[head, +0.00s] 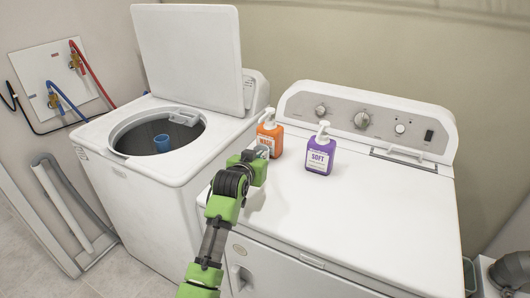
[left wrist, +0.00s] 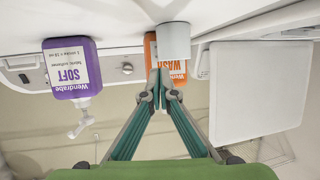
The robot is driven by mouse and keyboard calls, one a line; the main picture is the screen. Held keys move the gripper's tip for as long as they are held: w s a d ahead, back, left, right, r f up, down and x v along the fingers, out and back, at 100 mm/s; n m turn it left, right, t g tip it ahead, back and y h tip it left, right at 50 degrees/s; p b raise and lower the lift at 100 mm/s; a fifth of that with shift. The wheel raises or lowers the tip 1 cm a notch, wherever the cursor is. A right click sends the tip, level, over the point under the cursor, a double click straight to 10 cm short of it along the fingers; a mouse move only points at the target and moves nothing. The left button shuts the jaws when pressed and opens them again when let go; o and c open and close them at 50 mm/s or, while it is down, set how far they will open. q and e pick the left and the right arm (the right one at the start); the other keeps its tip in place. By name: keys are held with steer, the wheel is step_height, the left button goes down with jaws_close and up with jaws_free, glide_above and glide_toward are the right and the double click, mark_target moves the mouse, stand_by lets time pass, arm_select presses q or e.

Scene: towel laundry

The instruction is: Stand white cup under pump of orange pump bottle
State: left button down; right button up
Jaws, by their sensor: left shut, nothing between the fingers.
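The orange pump bottle (head: 269,138) stands on the white dryer top near its back left; its white pump head shows above it in the head view. In the left wrist view, which is upside down, the bottle (left wrist: 176,68) is partly hidden by the white cup (left wrist: 174,42) and my fingers. The cup is in front of the bottle, just beyond my fingertips. I cannot make out the cup in the head view, where my left gripper covers that area. My left gripper (left wrist: 166,84) is shut and empty, pointing toward the cup and bottle; it shows in the head view (head: 256,166).
A purple pump bottle (head: 320,153) stands right of the orange one, in front of the dryer's control panel (head: 365,117). The open washer (head: 150,175) is at left, with a blue object (head: 162,143) in its drum. The dryer top (head: 375,200) is clear at right.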

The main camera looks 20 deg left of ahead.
mark_target(268, 150)
arm_select(q)
steer(key=w, duration=0.3)
steer(key=shift+w+a+r, duration=0.15)
steer(key=shift+a, duration=0.15)
steer(key=shift+w+p, duration=0.3)
steer(key=shift+p, duration=0.1)
steer(key=shift+f, duration=0.8)
steer(key=shift+s+f, duration=0.1)
steer(key=shift+s, duration=0.1)
arm_select(e)
steer(key=shift+w+d+r, duration=0.6)
steer(key=shift+w+r, duration=0.1)
steer(key=shift+w, duration=0.1)
arm_select(q)
steer(key=shift+f, duration=0.1)
arm_select(e)
steer(key=shift+s, duration=0.15)
